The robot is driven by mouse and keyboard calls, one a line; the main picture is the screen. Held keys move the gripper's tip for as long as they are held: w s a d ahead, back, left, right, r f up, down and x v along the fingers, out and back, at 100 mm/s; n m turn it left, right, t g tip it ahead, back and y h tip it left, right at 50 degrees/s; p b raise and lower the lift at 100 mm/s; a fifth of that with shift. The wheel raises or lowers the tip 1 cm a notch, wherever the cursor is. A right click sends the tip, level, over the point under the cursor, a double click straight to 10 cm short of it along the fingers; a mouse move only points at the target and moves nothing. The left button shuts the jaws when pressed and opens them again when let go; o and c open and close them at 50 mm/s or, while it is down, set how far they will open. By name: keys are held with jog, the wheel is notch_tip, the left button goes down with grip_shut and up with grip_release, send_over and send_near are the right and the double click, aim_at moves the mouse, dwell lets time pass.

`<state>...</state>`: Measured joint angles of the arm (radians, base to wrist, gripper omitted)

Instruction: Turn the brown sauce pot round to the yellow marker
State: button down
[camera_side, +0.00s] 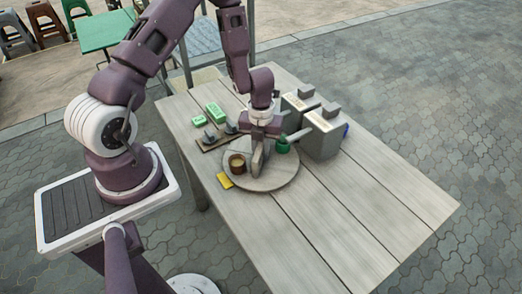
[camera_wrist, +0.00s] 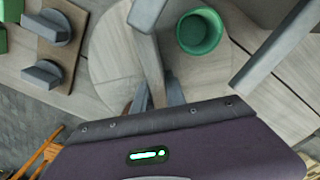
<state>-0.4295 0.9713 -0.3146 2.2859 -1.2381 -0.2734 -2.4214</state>
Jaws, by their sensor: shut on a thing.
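A round wooden turntable (camera_side: 278,184) lies on the table. The brown sauce pot (camera_side: 237,164) stands upright near its left edge, close to the yellow marker (camera_side: 225,181), which lies flat on the table just outside the rim. A green pot (camera_side: 283,146) stands on the far right of the turntable. It also shows in the wrist view (camera_wrist: 199,32). My gripper (camera_side: 259,150) is low over the middle, shut on a grey upright fin (camera_side: 257,165) that stands on the turntable. In the wrist view the fin (camera_wrist: 151,60) runs up from between my fingertips (camera_wrist: 156,96).
Two grey boxes (camera_side: 320,137) stand behind right, with a grey bar reaching toward the turntable. A board with dark grey blocks (camera_side: 211,137) and green items (camera_side: 214,112) lie behind left. The front right of the table (camera_side: 360,210) is clear.

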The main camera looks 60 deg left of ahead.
jog(key=shift+w, duration=0.1)
dwell(0.4)
jog(key=c, duration=1.4)
grip_release()
jog(key=shift+o, duration=0.2)
jog(key=shift+r, duration=3.55)
